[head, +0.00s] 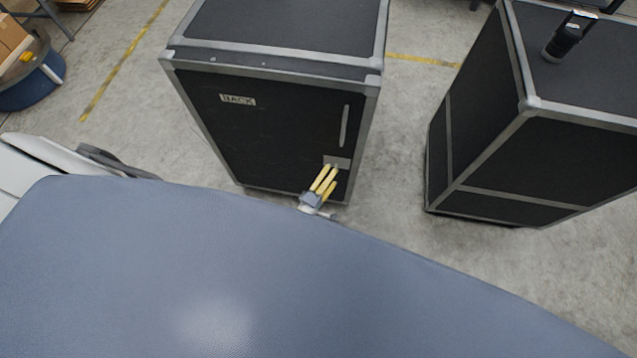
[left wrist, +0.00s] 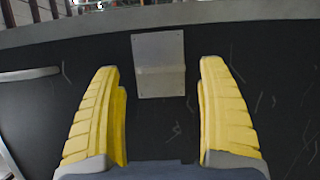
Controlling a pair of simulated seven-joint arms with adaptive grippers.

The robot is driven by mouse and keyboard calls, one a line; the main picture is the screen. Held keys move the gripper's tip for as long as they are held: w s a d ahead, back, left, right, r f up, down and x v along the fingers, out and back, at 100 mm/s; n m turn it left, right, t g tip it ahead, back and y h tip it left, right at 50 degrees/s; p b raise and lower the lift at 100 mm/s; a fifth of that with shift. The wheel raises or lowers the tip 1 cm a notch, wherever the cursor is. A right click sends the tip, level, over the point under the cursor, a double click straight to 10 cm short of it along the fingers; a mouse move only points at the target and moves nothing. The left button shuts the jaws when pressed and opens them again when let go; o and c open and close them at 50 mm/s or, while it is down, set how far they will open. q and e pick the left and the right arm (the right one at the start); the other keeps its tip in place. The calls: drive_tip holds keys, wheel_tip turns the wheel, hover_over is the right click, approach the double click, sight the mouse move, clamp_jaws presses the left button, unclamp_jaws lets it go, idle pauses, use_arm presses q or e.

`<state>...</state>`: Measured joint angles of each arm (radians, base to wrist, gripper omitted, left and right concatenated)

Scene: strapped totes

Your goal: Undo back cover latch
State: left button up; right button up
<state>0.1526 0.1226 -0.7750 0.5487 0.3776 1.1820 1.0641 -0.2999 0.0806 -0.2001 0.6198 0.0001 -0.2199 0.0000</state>
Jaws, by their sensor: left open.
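The back cover (head: 270,125) is the black front panel of a grey-edged case, with a BACK label (head: 237,100) at its upper left. The latch (head: 340,161) shows as a small grey plate low on the panel's right side. In the left wrist view the latch plate (left wrist: 159,65) lies ahead, between the fingertips in the picture. My left gripper (head: 330,175) is open, its yellow fingers pointing at the panel just below the plate. The open fingers also show in the wrist view (left wrist: 162,72), with nothing between them. Contact with the plate cannot be told. My right gripper is not in view.
A grey vertical handle bar (head: 344,126) is above the plate. A second black case (head: 540,155) stands at the right, with a black cylindrical object (head: 562,42) on top. Bare floor (head: 405,140) lies between the cases. My blue-grey body fills the foreground.

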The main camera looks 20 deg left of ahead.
use_arm(q)
drive_tip(key=s+a, duration=0.1)
drive_tip(key=s, duration=0.7)
drive_tip(key=shift+s+a, duration=0.15)
drive_tip(key=shift+a, duration=0.05)
drive_tip(key=shift+f, duration=0.1)
